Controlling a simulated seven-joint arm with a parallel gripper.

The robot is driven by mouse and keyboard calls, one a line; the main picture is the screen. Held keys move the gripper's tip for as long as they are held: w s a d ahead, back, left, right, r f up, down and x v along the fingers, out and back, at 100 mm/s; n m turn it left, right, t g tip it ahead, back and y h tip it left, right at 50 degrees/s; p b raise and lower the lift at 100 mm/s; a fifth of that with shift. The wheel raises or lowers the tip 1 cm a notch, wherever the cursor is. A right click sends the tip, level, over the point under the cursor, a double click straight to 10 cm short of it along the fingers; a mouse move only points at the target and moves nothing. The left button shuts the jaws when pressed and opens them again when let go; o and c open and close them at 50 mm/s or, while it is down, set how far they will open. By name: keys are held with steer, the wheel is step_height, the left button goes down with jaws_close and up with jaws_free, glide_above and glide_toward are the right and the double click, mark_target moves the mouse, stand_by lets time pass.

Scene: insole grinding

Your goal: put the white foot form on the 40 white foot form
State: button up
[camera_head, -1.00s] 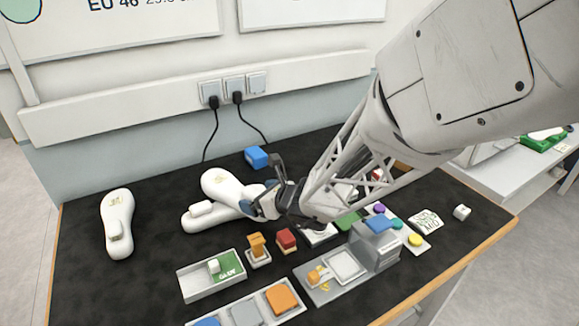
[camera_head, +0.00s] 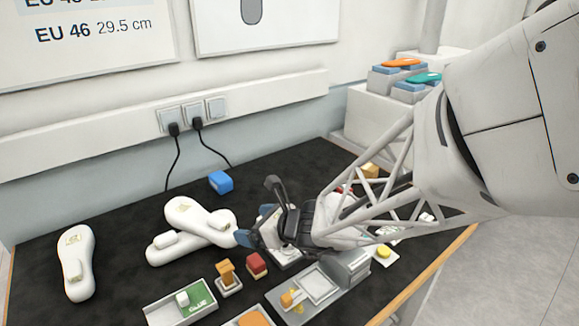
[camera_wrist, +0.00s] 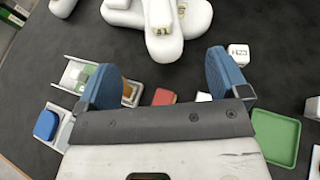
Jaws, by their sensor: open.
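Two white foot forms lie crossed near the middle of the table in the head view. One foot form (camera_head: 186,212) lies slanted across the other foot form (camera_head: 165,255), which carries a small block. They also show at the top of the wrist view, one reaching toward me (camera_wrist: 165,40) and the other sideways (camera_wrist: 120,17). A third foot form (camera_head: 75,260) lies apart on the left. Size marks are too small to read surely. My gripper (camera_wrist: 166,80) is open, with nothing between its blue fingertips, just right of the crossed pair in the head view.
A blue block (camera_head: 220,182) lies behind the pair. An orange stamp (camera_head: 227,275), a red block (camera_head: 257,263) and a glue tray (camera_head: 180,304) stand in front. A green tray (camera_wrist: 276,138) lies at right in the wrist view. Dark table is clear between the left form and the pair.

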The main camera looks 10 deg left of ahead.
steer(key=shift+s+d+r, duration=0.15)
steer(key=shift+s+d, duration=0.05)
steer(key=shift+d, duration=0.3)
stand_by(0.4)
steer(key=s+d+r+n+h, duration=0.2)
steer(key=s+d+n+h, duration=0.2)
steer(key=d, duration=0.7)
steer(key=s+d+r+n+g+h, duration=0.1)
steer(key=s+d+r+n+h, duration=0.2)
steer(key=s+d+n, duration=0.5)
steer(key=s+d+r+n+g+h, duration=0.1)
steer(key=s+d+r+n+h, duration=0.2)
steer(key=d+n, duration=0.7)
steer(key=s+d+h, duration=0.2)
steer(key=s+d, duration=0.1)
steer(key=d, duration=0.1)
steer(key=shift+s+d+r+h, duration=0.25)
steer(key=shift+h, duration=0.15)
